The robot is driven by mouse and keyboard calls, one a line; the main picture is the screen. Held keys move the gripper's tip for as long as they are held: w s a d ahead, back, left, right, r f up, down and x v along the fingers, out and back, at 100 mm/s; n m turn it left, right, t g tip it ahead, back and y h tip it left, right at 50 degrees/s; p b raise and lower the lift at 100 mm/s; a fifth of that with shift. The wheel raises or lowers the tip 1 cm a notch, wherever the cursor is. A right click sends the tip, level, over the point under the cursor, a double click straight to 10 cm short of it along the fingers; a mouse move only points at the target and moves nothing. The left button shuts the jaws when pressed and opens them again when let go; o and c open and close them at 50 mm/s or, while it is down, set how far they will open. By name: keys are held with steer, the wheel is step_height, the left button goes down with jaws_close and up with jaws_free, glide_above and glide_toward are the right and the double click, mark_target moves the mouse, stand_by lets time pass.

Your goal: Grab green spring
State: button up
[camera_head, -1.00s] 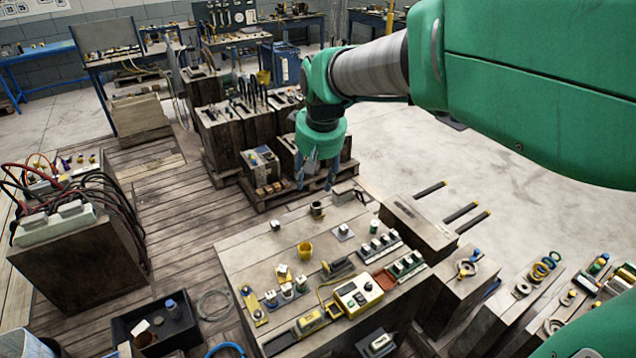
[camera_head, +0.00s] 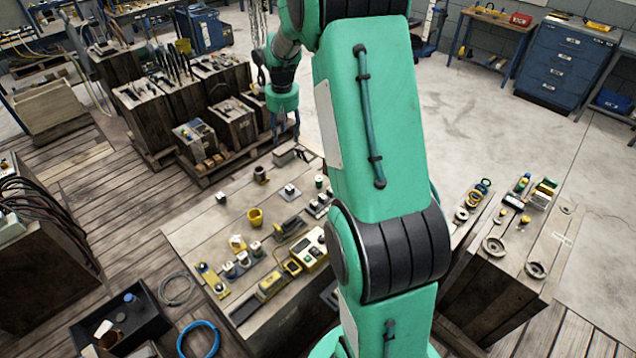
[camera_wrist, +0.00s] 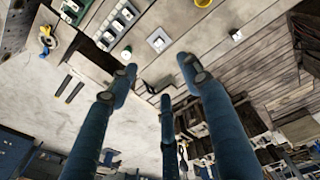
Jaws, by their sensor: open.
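The bench top (camera_head: 200,235) also holds a yellow cup (camera_head: 255,217), a dark cup (camera_head: 260,174), a block on a square plate (camera_head: 289,191) and a yellow device (camera_head: 310,250). Rings and parts lie on stands (camera_head: 500,240) at the right. My arm hides part of the bench.

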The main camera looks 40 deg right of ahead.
steer(key=w+d+f, duration=0.1)
steer(key=d+f, duration=0.8)
steer(key=f, duration=0.1)
steer(key=g, duration=0.1)
glide_above(319, 178)
step_height(319, 178, down, 10)
steer(key=shift+w+a+f+y, duration=0.1)
steer(key=shift+w+f+y, duration=0.1)
steer(key=shift+y, duration=0.1)
steer(key=shift+f+b, duration=0.35)
steer(key=shift+f, duration=3.95)
steer(key=shift+f, duration=0.1)
steer(key=shift+s+f+b, duration=0.1)
steer(key=shift+f+b, duration=0.35)
steer(key=shift+f, duration=2.05)
